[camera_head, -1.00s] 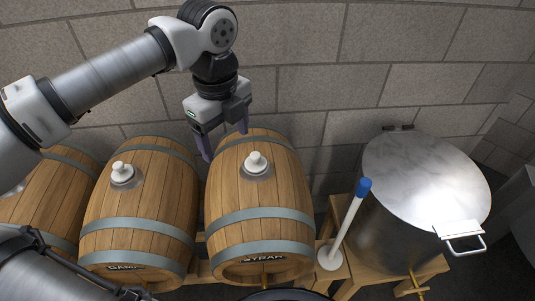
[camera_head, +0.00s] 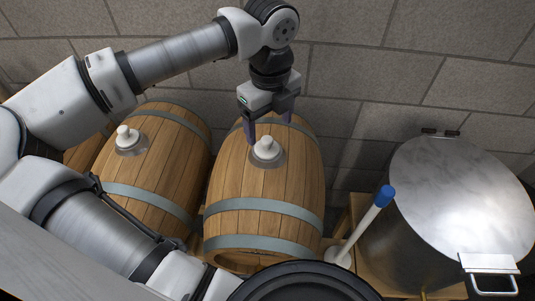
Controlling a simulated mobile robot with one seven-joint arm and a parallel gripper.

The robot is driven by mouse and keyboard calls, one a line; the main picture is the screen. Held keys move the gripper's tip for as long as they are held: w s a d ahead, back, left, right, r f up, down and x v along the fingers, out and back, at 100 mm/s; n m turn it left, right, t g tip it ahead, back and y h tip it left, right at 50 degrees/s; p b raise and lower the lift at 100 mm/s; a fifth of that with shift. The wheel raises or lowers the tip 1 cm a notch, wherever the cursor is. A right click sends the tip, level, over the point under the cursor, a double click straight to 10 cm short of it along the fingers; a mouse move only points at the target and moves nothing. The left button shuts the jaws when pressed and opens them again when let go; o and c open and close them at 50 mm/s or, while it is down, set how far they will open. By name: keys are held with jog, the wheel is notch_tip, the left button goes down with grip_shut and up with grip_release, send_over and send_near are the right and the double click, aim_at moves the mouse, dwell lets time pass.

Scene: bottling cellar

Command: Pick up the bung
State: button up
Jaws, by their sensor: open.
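A white bung (camera_head: 266,147) sits upright in a grey collar on top of the right-hand barrel (camera_head: 263,190). A second white bung (camera_head: 127,136) sits in the same kind of collar on the left barrel (camera_head: 157,178). My gripper (camera_head: 269,131) is open and empty. Its fingers point down over the right-hand barrel, just behind the bung there in the picture. The left fingertip shows close beside that bung's top; I cannot tell the exact gap in height or depth.
A steel tank (camera_head: 450,215) with a flat lid and handle stands at the right. A white rod with a blue end (camera_head: 385,195) leans up between barrel and tank. A block wall (camera_head: 400,60) rises close behind. A third barrel shows partly at far left.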

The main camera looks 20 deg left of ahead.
aim_at(267, 139)
jog(key=f, duration=0.2)
jog(key=f+b, duration=0.1)
jog(key=f, duration=0.3)
jog(key=shift+a, duration=0.3)
jog(key=c, duration=1.1)
